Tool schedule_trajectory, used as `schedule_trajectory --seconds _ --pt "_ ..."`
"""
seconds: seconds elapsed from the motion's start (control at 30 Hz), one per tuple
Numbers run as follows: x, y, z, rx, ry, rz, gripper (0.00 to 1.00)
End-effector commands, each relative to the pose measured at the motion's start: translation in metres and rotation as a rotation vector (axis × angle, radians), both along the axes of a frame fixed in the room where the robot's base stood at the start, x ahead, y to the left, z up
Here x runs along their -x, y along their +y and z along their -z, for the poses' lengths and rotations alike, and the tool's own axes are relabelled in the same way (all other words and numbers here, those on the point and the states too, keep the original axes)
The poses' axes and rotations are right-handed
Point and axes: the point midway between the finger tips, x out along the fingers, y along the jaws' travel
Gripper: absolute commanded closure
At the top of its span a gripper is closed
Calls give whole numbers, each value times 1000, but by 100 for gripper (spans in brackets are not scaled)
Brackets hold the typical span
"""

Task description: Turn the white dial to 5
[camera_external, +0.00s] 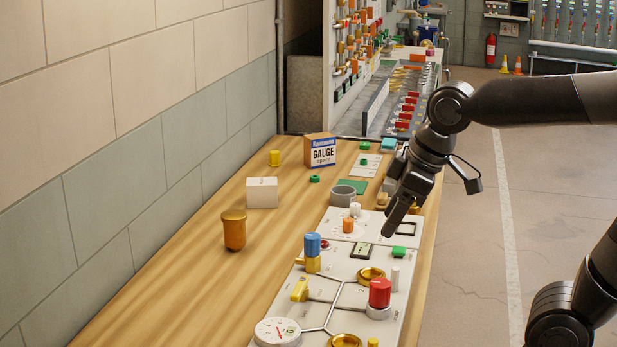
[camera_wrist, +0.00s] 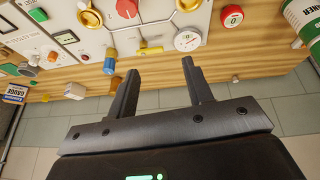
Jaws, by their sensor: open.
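A round white dial (camera_external: 277,332) with a red needle and dark marks lies on the near left corner of the pale valve panel (camera_external: 338,268). The dial also shows in the wrist view (camera_wrist: 187,40), beyond my right finger. Its reading is too small to tell. My gripper (camera_external: 393,222) is above the right side of the panel, pointing down and left, well apart from the dial. In the wrist view its two fingers (camera_wrist: 160,70) are spread with nothing between them.
A red knob (camera_external: 379,293), a blue-topped valve (camera_external: 312,250), a yellow lever (camera_external: 300,289) and brass rings stand on the panel near the dial. A brass cylinder (camera_external: 233,230) and a gauge box (camera_external: 320,150) stand on the wooden bench. Bare wood lies left of the panel.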

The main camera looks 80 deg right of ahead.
Motion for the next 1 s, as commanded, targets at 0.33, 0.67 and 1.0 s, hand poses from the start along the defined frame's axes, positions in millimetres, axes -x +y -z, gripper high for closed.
schedule_trajectory --seconds 0.33,0.67,1.0 --pt "-90 -97 -14 26 93 -78 53" --pt "-146 -225 6 1 133 -172 53" --pt "-151 -384 58 -46 108 -264 53"
